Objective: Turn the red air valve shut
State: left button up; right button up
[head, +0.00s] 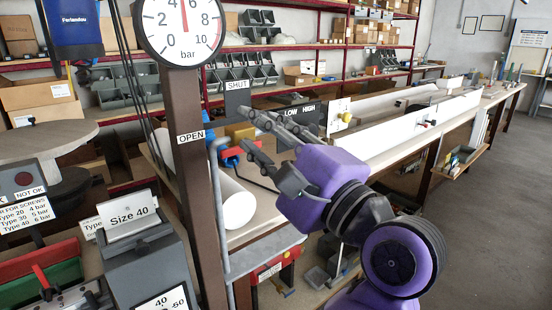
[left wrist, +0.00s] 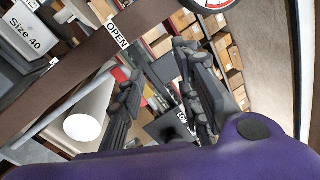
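My left gripper (head: 249,131) is open, with its two dark fingers spread apart beside the post. The fingers also stand apart in the left wrist view (left wrist: 160,82), and nothing is clearly held between them. A red part that looks like the air valve's handle (head: 229,161) shows just left of the lower finger, next to a blue part. The gripper partly hides it, and I cannot tell whether they touch. An OPEN sign (head: 191,137) is on the post and a SHUT sign (head: 236,86) is to its upper right. My right gripper is not in view.
A pressure gauge (head: 182,30) tops the brown post (head: 188,190), its red needle near 5 bar. A white roll (head: 235,203) lies below the gripper. A LOW HIGH panel (head: 300,112) stands behind it. A long bench with white profiles (head: 400,125) runs right. The floor at right is clear.

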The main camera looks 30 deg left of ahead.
aim_at(234, 152)
pick_arm(q)
jog(key=w+a+f+n, duration=0.1)
jog(key=a, duration=0.1)
jog(key=w+a+f+n+h+p, duration=0.1)
jog(key=a+f, duration=0.1)
jog(key=a, duration=0.1)
jog(key=w+a+f+n+g+h+p, duration=0.1)
jog(key=a+f, duration=0.1)
jog(key=shift+a+n, duration=0.4)
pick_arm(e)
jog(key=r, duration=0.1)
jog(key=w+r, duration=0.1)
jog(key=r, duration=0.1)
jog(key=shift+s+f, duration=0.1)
pick_arm(q)
grip_shut()
